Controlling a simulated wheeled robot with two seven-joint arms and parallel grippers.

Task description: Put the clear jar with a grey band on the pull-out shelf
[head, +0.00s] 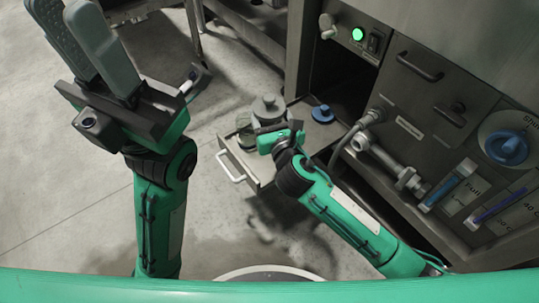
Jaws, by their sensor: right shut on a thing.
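The pull-out shelf (262,173) is slid out from the machine, with a pale handle on its front. My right gripper (262,130) is over the shelf and shut on a small clear jar (244,123) at its left side. The gripper hides part of the jar, so I cannot tell its band clearly or whether its base touches the shelf. My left gripper (85,45) is raised at the upper left, away from the shelf. Its two long grey fingers point up, and the gap between them is hard to judge.
A grey lidded container (268,107) stands just behind the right gripper. A blue round-topped item (322,113) sits farther right, near the machine opening. Pipes (392,168), a green-lit switch panel (358,35) and a blue knob (507,148) line the machine at right.

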